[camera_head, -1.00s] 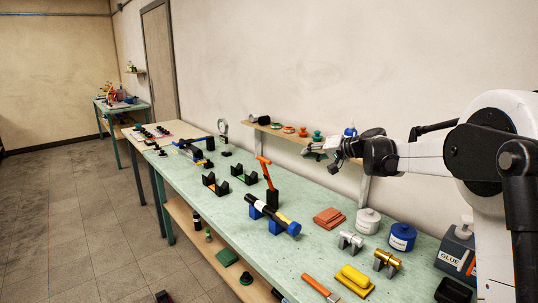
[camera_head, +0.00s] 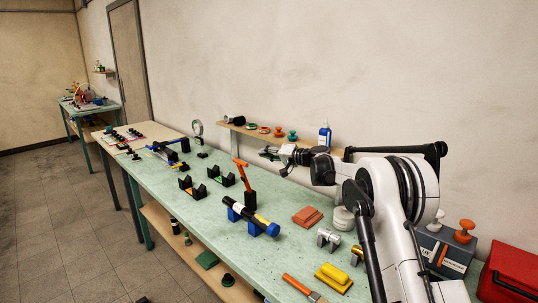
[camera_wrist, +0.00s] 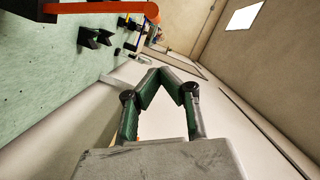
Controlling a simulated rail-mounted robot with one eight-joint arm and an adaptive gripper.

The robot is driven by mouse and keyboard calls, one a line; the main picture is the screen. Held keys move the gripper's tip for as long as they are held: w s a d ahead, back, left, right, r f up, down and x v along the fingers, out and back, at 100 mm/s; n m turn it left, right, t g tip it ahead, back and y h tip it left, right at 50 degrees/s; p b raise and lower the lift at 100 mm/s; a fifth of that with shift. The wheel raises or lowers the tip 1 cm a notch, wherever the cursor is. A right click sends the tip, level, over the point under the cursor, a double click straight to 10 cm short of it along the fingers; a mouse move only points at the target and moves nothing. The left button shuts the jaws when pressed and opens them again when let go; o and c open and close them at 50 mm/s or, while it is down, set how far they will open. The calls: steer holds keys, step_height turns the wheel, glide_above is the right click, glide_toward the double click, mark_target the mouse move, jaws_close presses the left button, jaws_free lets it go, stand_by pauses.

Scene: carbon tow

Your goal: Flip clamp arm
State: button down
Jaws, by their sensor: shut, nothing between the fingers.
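The orange clamp arm (camera_head: 243,177) stands steeply, leaning slightly left, on a black post (camera_head: 250,200) on the green bench. Its orange bar (camera_wrist: 100,8) crosses the top left of the wrist view, cut off by the frame edge.
Black cradles (camera_head: 222,176) stand left of the post. Orange pads (camera_head: 307,217), metal fittings (camera_head: 328,238) and a yellow block (camera_head: 334,276) lie to the right. A wall shelf (camera_head: 245,129) with small items is behind my gripper. Bare bench shows between the cradles and the front edge.

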steer(key=a+f+p, duration=0.1)
steer(key=a+f, duration=0.1)
steer(key=a, duration=0.4)
steer(key=shift+a+f, duration=0.35)
steer(key=s+a+f+n+t+h+b, duration=0.2)
steer(key=s+a+f+n+h+b, duration=0.1)
steer(key=s+a+f+n+b, duration=0.7)
steer(key=shift+s+f+b, duration=0.2)
steer(key=shift+f+b, duration=1.2)
steer(key=shift+f, duration=0.5)
steer(key=shift+a, duration=0.1)
